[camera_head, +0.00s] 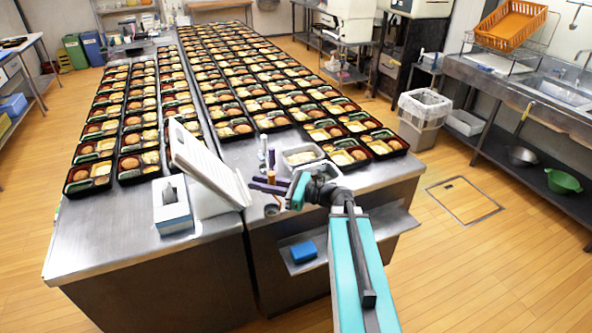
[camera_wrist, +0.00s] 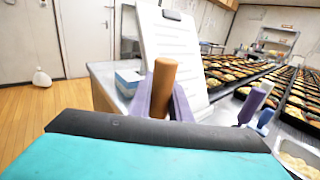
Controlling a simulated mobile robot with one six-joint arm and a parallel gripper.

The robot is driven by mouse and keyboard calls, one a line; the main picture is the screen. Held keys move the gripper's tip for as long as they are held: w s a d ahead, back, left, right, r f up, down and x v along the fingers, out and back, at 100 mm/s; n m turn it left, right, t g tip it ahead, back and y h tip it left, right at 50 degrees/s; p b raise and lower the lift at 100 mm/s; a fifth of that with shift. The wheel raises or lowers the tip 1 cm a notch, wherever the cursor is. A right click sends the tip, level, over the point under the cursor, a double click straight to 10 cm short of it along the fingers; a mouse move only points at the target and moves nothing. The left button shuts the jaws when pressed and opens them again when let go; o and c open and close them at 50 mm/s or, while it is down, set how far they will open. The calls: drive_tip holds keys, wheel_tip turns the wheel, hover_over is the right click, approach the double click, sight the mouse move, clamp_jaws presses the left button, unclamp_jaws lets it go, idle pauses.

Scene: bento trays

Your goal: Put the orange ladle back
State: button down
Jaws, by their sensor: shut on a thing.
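The orange ladle shows in the wrist view as an orange-brown handle (camera_wrist: 163,88), upright between the purple fingers of my gripper (camera_wrist: 160,100). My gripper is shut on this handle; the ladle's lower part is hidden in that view. In the head view my gripper (camera_head: 268,184) is at the near end of the steel table, just right of the white board. A small brownish part of the ladle (camera_head: 271,209) shows below the fingers there.
A tilted white board (camera_head: 206,165) and a blue-and-white box (camera_head: 172,207) stand to the left on the table. Rows of filled bento trays (camera_head: 341,151) cover the table behind. A blue block (camera_head: 303,251) lies on a low shelf at the front.

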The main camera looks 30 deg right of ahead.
drive_tip(key=a+f+n+g+y+b, duration=0.1)
drive_tip(key=a+f+b, duration=0.2)
drive_tip(key=a, duration=0.6)
drive_tip(key=shift+s+a+f+g, duration=0.25)
drive_tip(key=shift+a+f+g, duration=0.05)
drive_tip(key=shift+f, duration=0.6)
drive_tip(key=shift+d, duration=0.2)
